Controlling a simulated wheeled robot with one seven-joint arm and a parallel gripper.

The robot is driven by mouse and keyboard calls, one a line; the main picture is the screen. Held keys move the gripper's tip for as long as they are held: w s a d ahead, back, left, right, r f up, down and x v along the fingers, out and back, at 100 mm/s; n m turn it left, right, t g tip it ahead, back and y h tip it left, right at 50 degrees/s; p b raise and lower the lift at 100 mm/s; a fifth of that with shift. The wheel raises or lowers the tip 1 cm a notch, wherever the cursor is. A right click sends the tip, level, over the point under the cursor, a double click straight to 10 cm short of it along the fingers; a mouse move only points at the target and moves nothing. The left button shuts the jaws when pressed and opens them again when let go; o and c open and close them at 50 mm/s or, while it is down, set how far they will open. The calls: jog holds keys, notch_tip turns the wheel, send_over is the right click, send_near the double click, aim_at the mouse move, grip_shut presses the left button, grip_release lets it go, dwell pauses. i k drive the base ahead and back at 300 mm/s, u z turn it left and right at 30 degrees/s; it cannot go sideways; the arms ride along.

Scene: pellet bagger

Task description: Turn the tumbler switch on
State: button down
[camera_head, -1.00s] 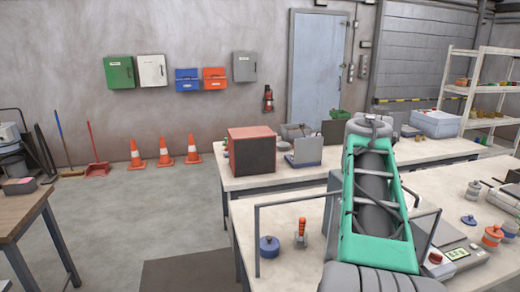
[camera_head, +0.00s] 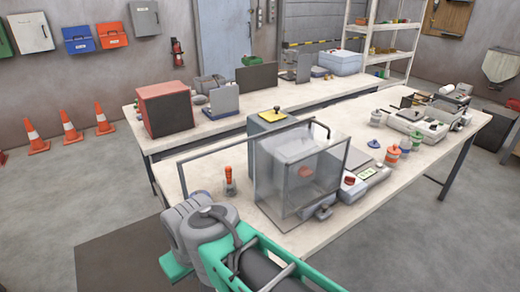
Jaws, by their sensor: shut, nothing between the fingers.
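I cannot make out a tumbler switch for certain in the head view. A bench machine with a clear box (camera_head: 318,178) and a grey housing (camera_head: 262,150) stands on the near table. A yellow plate with a dark knob (camera_head: 277,113) is on top of the housing. Beside the box is a low grey unit (camera_head: 362,188) with a green display (camera_head: 366,175) and a red button (camera_head: 349,180). My arm shows at the bottom left, in front of the near table; my gripper is not in view.
An orange-handled tool (camera_head: 229,180) stands left of the machine. Small lidded jars (camera_head: 392,155) and a grey device (camera_head: 425,125) are to the right. A red box (camera_head: 165,108) sits on the back table. Cones (camera_head: 70,126) stand by the wall.

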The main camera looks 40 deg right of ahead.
aim_at(349, 180)
jog(key=z, duration=1.55)
jog(key=k, duration=1.25)
jog(key=z, duration=0.6)
jog(key=i, duration=0.5)
jog(key=z, duration=0.55)
jog(key=i, duration=0.85)
jog(key=u, duration=0.6)
jog(key=i, duration=0.75)
jog(key=u, duration=0.65)
